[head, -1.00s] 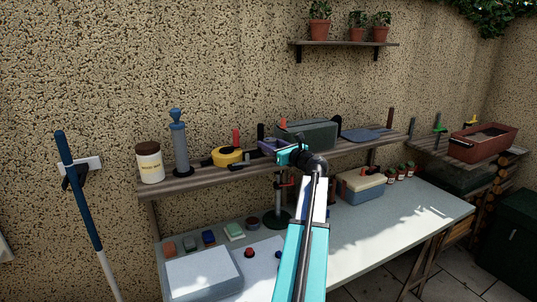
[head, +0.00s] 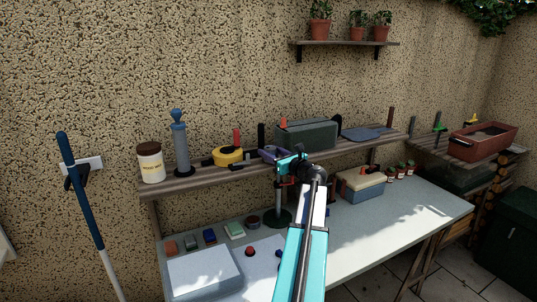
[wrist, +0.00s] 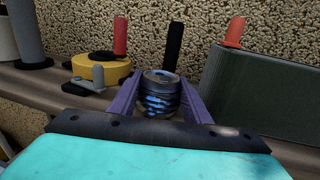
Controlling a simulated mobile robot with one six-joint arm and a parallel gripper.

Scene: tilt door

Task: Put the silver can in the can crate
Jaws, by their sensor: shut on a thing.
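A silver can (wrist: 160,97) with dark and blue glints stands upright between the purple fingers of my gripper (wrist: 161,80) in the wrist view. My gripper is shut on the can. In the head view my gripper (head: 272,154) is at the front of the wooden wall shelf (head: 210,178), seen from behind; the can is hidden there. I cannot tell which container is the can crate.
A cream-topped box (head: 361,185) and a blue-grey box (head: 204,275) stand on the workbench. A reddish trough (head: 484,142) is far right.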

